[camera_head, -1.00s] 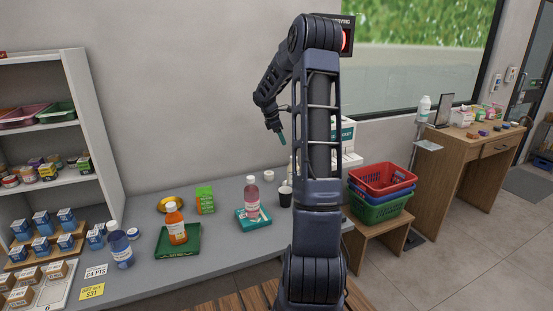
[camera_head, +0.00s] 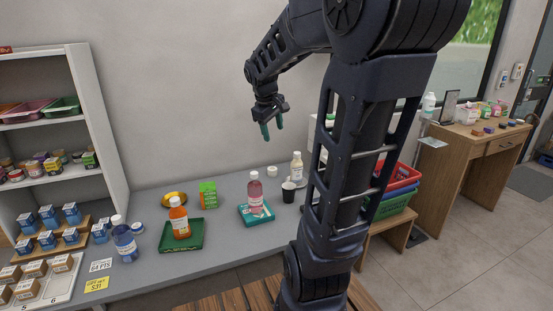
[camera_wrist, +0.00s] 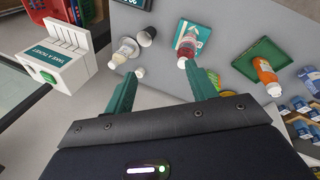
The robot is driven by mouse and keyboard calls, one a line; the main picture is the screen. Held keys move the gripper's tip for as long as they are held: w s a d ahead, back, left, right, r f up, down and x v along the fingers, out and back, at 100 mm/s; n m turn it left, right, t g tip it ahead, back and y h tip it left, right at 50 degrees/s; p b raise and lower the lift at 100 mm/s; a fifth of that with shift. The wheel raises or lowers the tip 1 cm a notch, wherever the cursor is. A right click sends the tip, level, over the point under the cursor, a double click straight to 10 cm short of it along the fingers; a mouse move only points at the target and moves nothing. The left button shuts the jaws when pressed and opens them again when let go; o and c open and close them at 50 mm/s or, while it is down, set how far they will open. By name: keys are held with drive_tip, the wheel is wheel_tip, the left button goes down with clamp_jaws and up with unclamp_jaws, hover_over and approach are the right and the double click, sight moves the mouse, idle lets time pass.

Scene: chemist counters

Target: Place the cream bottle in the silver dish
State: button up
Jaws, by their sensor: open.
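A cream bottle (camera_head: 296,167) with a white cap stands upright at the back right of the grey counter, beside my arm. It also shows in the wrist view (camera_wrist: 127,48), beyond and left of my fingers. My gripper (camera_head: 272,129) is open and empty, pointing down in the air above the back of the counter, above and left of the bottle. Its two green fingers stand apart in the wrist view (camera_wrist: 163,72). I cannot make out the silver dish clearly; my arm covers part of the counter's right end.
A black cup (camera_head: 288,192) stands near the cream bottle. A pink bottle (camera_head: 255,194) is on a teal box, an orange bottle (camera_head: 179,218) on a green tray (camera_head: 195,240). A gold dish (camera_head: 174,198) and white jar (camera_head: 272,171) are behind. A ticket machine (camera_wrist: 65,65) stands left.

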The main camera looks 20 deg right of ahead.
drive_tip(key=s+a+f+m+t+y, duration=0.1)
drive_tip(key=s+a+m, duration=0.1)
drive_tip(key=s, duration=0.6)
drive_tip(key=s+a+f+m+t+y, duration=0.1)
drive_tip(key=s+a+m, duration=0.2)
drive_tip(key=s, duration=0.5)
drive_tip(key=shift+a+f+m+y, duration=0.25)
drive_tip(key=shift+f+m+y, duration=0.05)
drive_tip(key=shift+f+y, duration=0.1)
